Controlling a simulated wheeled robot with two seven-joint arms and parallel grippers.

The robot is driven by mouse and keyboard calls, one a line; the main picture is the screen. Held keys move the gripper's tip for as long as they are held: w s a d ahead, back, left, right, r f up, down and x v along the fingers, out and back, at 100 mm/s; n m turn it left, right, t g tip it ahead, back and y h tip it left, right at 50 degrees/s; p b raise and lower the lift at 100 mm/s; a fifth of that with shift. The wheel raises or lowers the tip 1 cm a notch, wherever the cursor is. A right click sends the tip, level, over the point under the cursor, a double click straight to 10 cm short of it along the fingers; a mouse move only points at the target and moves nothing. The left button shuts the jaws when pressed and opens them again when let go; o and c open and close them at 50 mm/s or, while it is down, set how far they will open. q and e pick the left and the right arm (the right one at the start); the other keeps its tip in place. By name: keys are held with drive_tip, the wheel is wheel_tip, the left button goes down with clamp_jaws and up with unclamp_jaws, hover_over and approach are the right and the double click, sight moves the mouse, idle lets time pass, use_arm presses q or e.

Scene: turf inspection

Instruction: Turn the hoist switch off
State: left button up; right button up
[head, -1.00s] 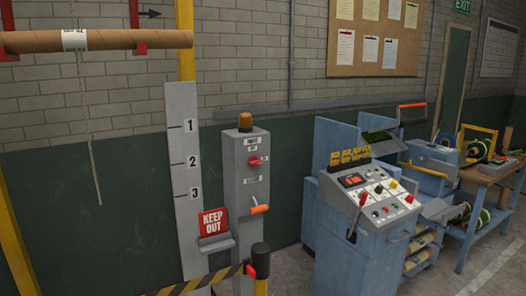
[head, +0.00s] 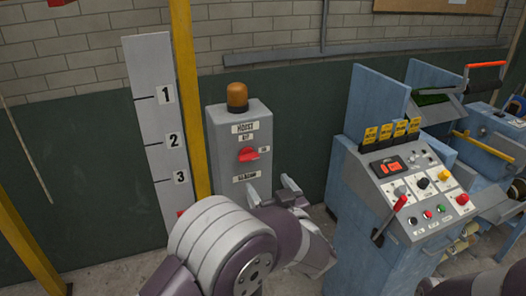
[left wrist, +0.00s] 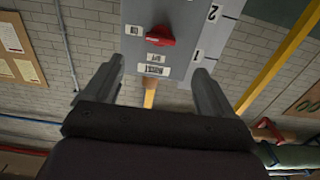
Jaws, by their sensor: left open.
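The hoist switch is a red knob (head: 248,154) on the front of a grey control box (head: 222,160) with an orange lamp on top. It seems turned sideways, towards a small label on its right; the small labels beside it are too small to read surely. In the left wrist view the scene is upside down and the red knob (left wrist: 160,37) shows beyond the fingers. My left gripper (head: 271,190) is open and empty, in front of the box and below the knob, not touching it. Its open fingers (left wrist: 152,88) frame the box. The box's lower part is hidden by my arm.
A yellow post (head: 190,90) and a numbered grey board (head: 150,90) stand left of the box. A blue console (head: 375,210) with a red-knobbed lever stands to the right. An orange lamp (head: 237,97) tops the box. Dark wall shows between box and console.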

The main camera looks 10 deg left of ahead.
sight(250, 159)
use_arm(q)
drive_tip(key=p+x, duration=0.4)
drive_tip(key=x, duration=0.6)
drive_tip(key=shift+w+a+r, duration=0.1)
drive_tip(key=shift+w+r, duration=0.05)
drive_tip(key=shift+w, duration=0.15)
drive_tip(key=shift+w+a, duration=0.1)
drive_tip(key=shift+a, duration=0.3)
drive_tip(key=shift+r, duration=0.2)
drive_tip(key=shift+w+d+f, duration=0.1)
drive_tip(key=shift+f, duration=0.05)
drive_tip(key=shift+c, duration=0.3)
drive_tip(key=shift+w, duration=0.15)
drive_tip(key=c, duration=1)
use_arm(e)
drive_tip(key=r, duration=0.4)
drive_tip(key=shift+s+d+r, duration=0.15)
drive_tip(key=shift+s+r, duration=0.2)
drive_tip(key=shift+s, duration=0.05)
